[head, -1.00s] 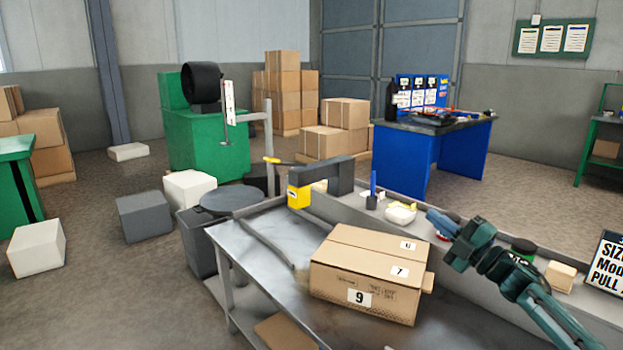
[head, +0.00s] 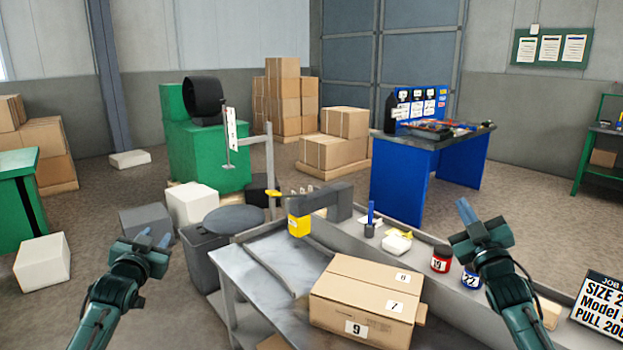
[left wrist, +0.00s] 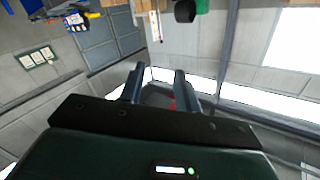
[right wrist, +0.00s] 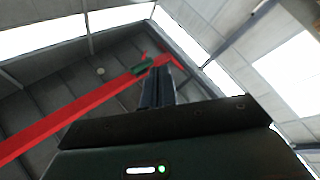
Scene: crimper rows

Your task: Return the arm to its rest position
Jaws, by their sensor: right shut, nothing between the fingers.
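My left gripper (head: 155,238) is raised at the lower left of the head view, away from the workbench top. In the left wrist view its two fingers (left wrist: 158,85) stand apart with nothing between them. My right gripper (head: 466,208) is raised at the right, its fingers pointing up. In the right wrist view its fingers (right wrist: 158,88) are together and empty. The cardboard box (head: 367,298), labelled 9, 7 and 8 or similar, sits on the grey metal workbench (head: 262,272), apart from both grippers.
A yellow-and-grey crimper machine (head: 299,224) stands on the bench. Jars, red (head: 441,259) and dark blue (head: 471,277), stand near my right arm. A job sign (head: 604,305) is at the far right. A grey bin (head: 203,262) and white block (head: 42,263) are at the left.

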